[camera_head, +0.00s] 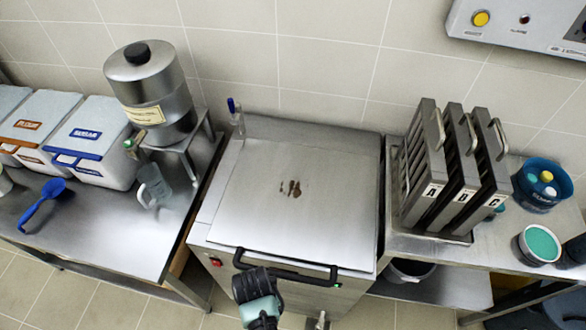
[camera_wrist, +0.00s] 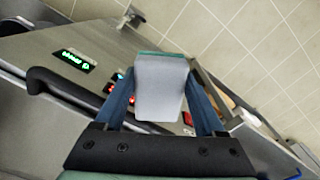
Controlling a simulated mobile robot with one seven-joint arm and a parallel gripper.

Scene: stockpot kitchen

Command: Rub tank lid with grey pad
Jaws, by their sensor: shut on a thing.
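The tank lid (camera_head: 250,215) is a flat steel cover, closed on the tank, with brown stains (camera_head: 291,188) near its middle. A black bar handle (camera_head: 285,268) runs along its front edge; it also shows at left in the wrist view (camera_wrist: 70,95). My gripper (camera_wrist: 158,100) is shut on the grey pad (camera_wrist: 159,82), a grey block with a thin green edge, held between two blue fingers. In the head view, my arm's end is low in front of the tank, near the handle. The pad is apart from the lid; it cannot be made out in the head view.
A left counter (camera_head: 110,235) holds white bins, a blue scoop (camera_head: 42,205), a steel dispenser (camera_head: 148,90) and a clear jug (camera_head: 155,185). At right stand racks A, B, C (camera_head: 455,170), a blue tub (camera_head: 541,185) and a teal-topped container (camera_head: 538,245). The lid's top is otherwise clear.

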